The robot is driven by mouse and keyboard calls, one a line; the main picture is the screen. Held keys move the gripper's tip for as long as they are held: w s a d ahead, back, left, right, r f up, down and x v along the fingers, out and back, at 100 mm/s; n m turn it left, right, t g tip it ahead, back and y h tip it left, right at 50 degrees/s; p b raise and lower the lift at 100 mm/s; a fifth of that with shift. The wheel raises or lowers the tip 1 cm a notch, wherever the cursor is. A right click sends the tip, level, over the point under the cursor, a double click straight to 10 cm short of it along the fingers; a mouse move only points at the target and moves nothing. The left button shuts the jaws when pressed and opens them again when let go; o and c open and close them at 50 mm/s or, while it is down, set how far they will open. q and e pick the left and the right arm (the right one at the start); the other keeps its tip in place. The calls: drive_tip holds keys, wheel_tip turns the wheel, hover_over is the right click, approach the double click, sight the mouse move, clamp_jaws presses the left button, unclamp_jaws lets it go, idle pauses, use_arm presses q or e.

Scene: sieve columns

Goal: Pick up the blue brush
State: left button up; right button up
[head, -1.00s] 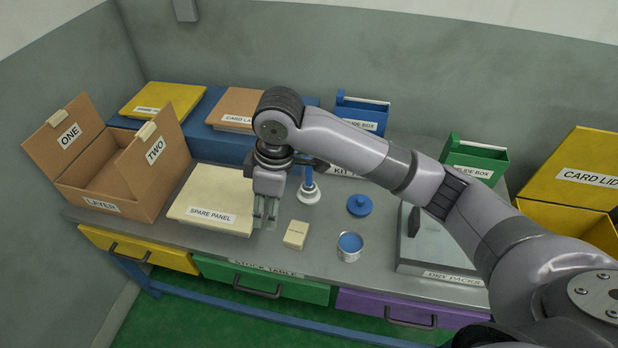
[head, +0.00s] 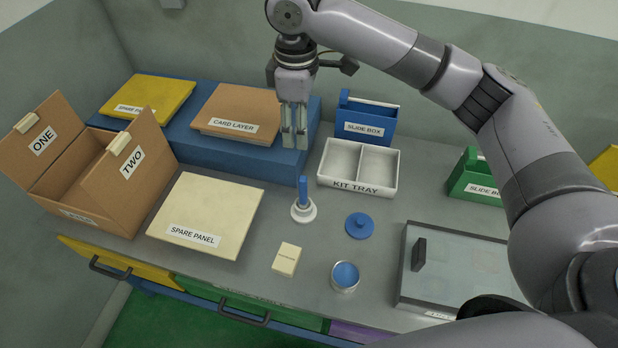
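The blue brush (head: 303,190) stands upright, its blue handle pointing up from a round white base (head: 303,211) on the grey table. My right gripper (head: 295,143) points down above and slightly behind the handle in the head view, apart from it. Its two fingers show a narrow gap with nothing between them. My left gripper is not in view.
The white kit tray (head: 358,190) is right of the brush and looks empty. A blue lid (head: 360,225), small cream box (head: 286,260) and blue-topped tin (head: 345,276) stand in front. A spare panel (head: 207,212) lies left. A blue riser (head: 230,152) is behind.

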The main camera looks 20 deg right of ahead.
wheel_tip(320, 180, down, 7)
drive_tip(key=shift+s+r+p, duration=0.15)
drive_tip(key=shift+p, duration=0.2)
hover_over(303, 178)
wheel_tip(303, 178, down, 4)
drive_tip(key=shift+a+f, duration=0.15)
drive_tip(key=shift+f, duration=0.55)
drive_tip(key=shift+f+p, duration=0.35)
drive_tip(key=f, duration=0.4)
drive_tip(key=shift+d+f+p, duration=0.15)
drive_tip(key=shift+d+p, duration=0.05)
drive_tip(key=shift+p, duration=0.15)
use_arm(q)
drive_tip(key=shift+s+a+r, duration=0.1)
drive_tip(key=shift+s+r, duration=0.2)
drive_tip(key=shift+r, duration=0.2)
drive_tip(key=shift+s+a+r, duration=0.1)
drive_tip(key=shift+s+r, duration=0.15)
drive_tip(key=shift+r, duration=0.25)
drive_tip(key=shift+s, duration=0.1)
use_arm(e)
clamp_jaws()
